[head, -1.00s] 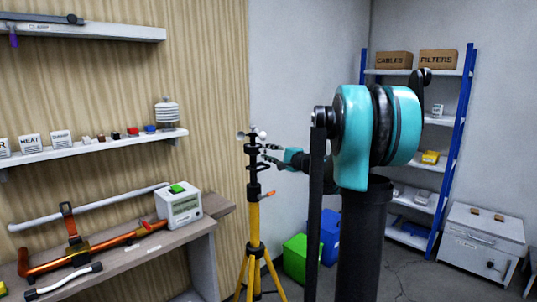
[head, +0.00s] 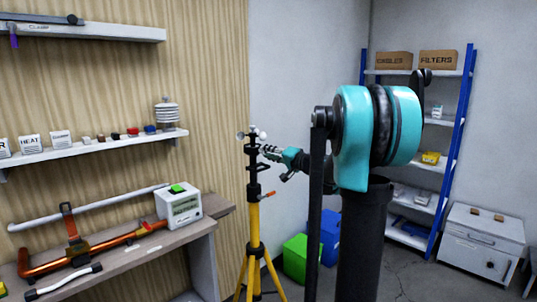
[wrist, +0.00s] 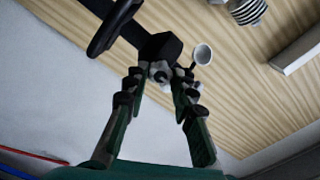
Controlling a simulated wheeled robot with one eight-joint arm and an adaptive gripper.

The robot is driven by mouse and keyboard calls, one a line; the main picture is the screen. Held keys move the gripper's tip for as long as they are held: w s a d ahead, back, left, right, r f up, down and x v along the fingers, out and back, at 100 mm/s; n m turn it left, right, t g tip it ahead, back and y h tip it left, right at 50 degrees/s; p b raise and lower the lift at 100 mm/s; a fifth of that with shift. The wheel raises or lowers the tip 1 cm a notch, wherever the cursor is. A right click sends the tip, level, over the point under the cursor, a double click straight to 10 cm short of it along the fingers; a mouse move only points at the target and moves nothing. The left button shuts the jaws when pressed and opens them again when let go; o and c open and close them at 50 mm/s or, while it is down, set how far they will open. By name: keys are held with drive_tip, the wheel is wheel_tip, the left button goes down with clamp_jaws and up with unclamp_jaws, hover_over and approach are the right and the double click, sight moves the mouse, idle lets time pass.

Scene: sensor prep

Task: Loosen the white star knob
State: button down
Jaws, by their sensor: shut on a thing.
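The white star knob (wrist: 159,71) shows in the wrist view between my fingertips, on the side of a black mast head (wrist: 160,46). My gripper (wrist: 160,80) is shut on it, one finger on each side, and the fingers partly cover it. In the head view my gripper (head: 268,152) reaches from the right to the top of the yellow and black tripod (head: 254,215). The knob is too small to make out there. White cups (head: 262,134) sit on top of the mast; one cup (wrist: 203,54) also shows in the wrist view.
A workbench (head: 150,250) with a grey meter (head: 179,205) and orange pipe stands left of the tripod. A wall shelf (head: 90,149) is above it. Green (head: 295,256) and blue (head: 328,238) bins stand behind on the floor. A blue-posted rack (head: 455,140) is at right.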

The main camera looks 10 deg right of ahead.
drive_tip(key=shift+f, duration=0.1)
idle(0.4)
drive_tip(key=c, duration=1.3)
unclamp_jaws()
drive_tip(key=shift+o, duration=0.2)
drive_tip(key=shift+d, duration=0.1)
drive_tip(key=v, duration=1.2)
